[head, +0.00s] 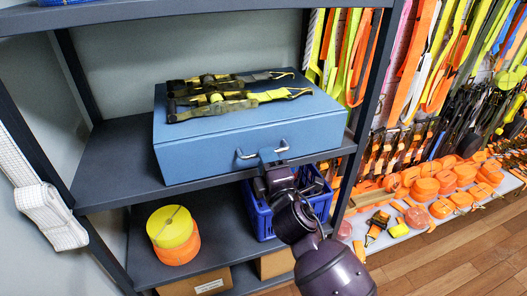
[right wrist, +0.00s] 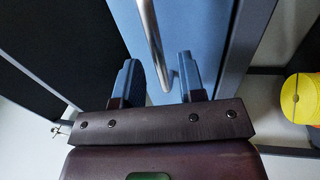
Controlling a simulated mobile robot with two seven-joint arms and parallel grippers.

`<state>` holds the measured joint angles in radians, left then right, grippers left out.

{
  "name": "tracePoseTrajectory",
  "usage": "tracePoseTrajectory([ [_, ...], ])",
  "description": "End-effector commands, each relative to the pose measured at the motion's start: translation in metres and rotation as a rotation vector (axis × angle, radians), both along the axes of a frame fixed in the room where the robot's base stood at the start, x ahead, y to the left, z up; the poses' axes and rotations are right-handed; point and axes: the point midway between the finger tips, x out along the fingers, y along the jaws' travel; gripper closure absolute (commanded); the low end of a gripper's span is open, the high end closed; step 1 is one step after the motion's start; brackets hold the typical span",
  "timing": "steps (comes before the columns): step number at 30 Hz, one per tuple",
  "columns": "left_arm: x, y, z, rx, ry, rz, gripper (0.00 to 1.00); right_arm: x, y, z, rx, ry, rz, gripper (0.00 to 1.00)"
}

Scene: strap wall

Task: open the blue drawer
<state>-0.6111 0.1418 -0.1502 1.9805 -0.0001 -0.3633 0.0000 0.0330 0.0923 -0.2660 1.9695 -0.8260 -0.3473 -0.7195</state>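The blue drawer (head: 210,152) is a wide blue box on the middle shelf, and its front looks closed. Its silver bar handle (head: 243,154) is on the front face, with the middle hidden behind my right gripper (head: 269,156). In the right wrist view, the two blue fingers of my right gripper (right wrist: 158,75) stand apart. The handle (right wrist: 150,35) shows between them with gaps to both sides, so the fingers are not closed on it. The drawer front (right wrist: 206,35) is close ahead of the fingertips. My left gripper is not in view.
Black and yellow straps (head: 225,95) lie on the drawer's top. Below are a blue crate (head: 259,213) and yellow and orange strap rolls (head: 173,235). A dark shelf post (head: 362,120) stands right of the drawer. Wooden floor (head: 450,260) is open at the lower right.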

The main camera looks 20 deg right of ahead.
Motion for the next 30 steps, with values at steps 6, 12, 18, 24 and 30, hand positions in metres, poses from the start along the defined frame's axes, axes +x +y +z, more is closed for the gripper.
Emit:
tracePoseTrajectory([
  [6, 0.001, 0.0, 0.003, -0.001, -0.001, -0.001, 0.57, 0.02, 0.001, 0.004, 0.0, 0.0, 0.0, 0.63],
  [12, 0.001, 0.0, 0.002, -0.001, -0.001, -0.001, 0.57, 0.024, 0.001, 0.005, 0.001, 0.0, 0.0, 0.63],
  [18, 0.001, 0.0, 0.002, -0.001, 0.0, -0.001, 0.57, 0.024, 0.001, 0.004, 0.001, 0.0, 0.0, 0.67],
  [24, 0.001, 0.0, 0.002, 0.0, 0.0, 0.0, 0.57, 0.024, 0.001, 0.004, 0.001, 0.0, 0.0, 0.97],
  [30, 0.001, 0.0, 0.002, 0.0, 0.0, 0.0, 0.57, 0.024, 0.001, 0.004, 0.001, 0.001, 0.0, 1.0],
])
